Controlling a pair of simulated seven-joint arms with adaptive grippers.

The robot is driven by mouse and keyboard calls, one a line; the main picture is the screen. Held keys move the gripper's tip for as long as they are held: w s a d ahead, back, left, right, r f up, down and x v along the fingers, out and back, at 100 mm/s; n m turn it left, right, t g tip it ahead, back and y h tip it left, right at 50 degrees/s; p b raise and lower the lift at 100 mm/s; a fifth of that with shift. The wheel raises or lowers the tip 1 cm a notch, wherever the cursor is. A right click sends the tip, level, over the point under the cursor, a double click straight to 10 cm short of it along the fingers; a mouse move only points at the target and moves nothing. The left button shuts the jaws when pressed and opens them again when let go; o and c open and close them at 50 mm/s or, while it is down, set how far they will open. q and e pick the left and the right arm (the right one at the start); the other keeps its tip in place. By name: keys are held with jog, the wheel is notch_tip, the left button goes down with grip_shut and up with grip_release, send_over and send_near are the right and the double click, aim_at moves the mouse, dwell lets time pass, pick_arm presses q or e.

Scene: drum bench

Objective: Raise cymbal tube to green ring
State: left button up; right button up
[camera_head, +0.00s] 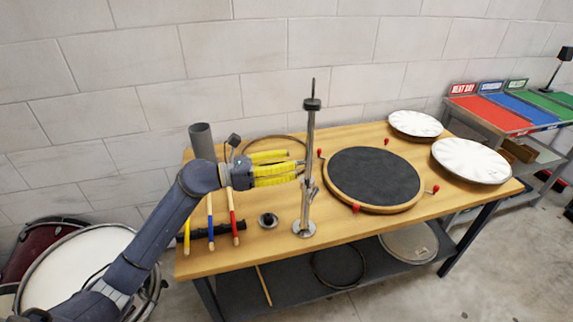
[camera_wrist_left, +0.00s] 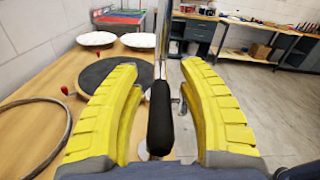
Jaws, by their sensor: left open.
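The cymbal stand (camera_head: 309,146) stands upright on the bench, with a thin silver tube, a black piece near its top, a clamp lower down and a round metal base (camera_head: 304,229). My left gripper (camera_head: 303,170), with yellow ribbed fingers, is open at the stand's middle, just above the clamp. In the left wrist view the silver tube (camera_wrist_left: 172,35) shows beyond and between the spread fingertips (camera_wrist_left: 160,66). I cannot tell whether a finger touches it. A black rounded bar lies between the fingers there. I cannot make out a green ring. My right gripper is not in view.
A dark round drum pad (camera_head: 373,178) lies right of the stand, with red-tipped bolts around it. Two white drumheads (camera_head: 472,160) lie farther right. A grey cylinder (camera_head: 202,142), a hoop and coloured sticks (camera_head: 210,215) are on the left. A small black ring (camera_head: 268,220) lies near the base.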

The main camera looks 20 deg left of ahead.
pick_arm(q)
jog(key=shift+c, duration=0.4)
grip_shut()
jog(key=shift+r, duration=0.1)
